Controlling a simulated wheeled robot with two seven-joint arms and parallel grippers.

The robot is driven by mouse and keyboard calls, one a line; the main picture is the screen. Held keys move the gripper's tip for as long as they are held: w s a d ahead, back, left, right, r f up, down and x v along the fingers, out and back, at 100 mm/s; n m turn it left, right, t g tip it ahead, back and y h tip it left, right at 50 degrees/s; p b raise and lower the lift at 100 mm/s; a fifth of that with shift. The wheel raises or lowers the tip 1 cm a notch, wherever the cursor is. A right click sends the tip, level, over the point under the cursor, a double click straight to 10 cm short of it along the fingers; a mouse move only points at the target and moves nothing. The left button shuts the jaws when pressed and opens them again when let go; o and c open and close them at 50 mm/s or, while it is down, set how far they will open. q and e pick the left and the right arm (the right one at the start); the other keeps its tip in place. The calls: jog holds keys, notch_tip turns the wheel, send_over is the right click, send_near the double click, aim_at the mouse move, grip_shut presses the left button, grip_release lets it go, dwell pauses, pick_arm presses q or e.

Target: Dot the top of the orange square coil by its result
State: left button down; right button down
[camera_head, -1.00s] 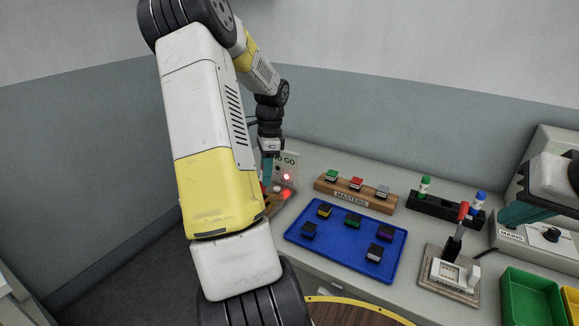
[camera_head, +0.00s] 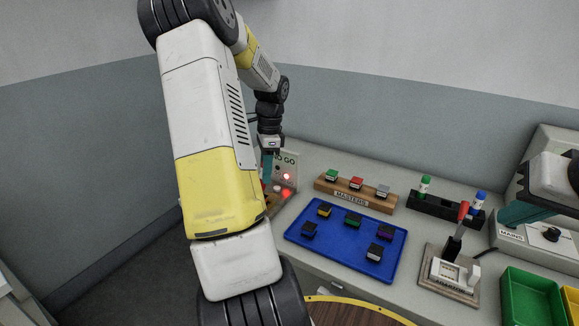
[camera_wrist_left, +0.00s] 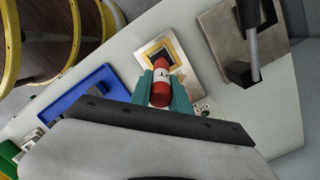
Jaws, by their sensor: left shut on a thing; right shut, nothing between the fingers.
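My left gripper (camera_head: 267,163) is shut on a red marker with a white label. The marker (camera_wrist_left: 161,88) lies between the teal fingers in the left wrist view. Its far end is over or close to an orange square frame with a dark middle, which looks like the orange square coil (camera_wrist_left: 150,49), on a pale plate; I cannot tell whether they touch. My arm hides most of this spot in the head view. A GO panel (camera_head: 291,160) beside the gripper shows a lit red lamp (camera_head: 287,177). My right gripper (camera_head: 515,213) is shut and empty at the right.
A blue tray (camera_head: 340,262) holds several dark blocks with coloured tops. Behind it stands the wooden MASTERS rack (camera_head: 340,193). A black holder (camera_head: 432,204) carries green and blue markers. A red-handled lever fixture (camera_head: 449,272) and a green bin (camera_head: 530,297) are at right.

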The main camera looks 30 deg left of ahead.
pick_arm(q)
jog(key=shift+r, duration=3.05)
jog(key=shift+f, duration=0.1)
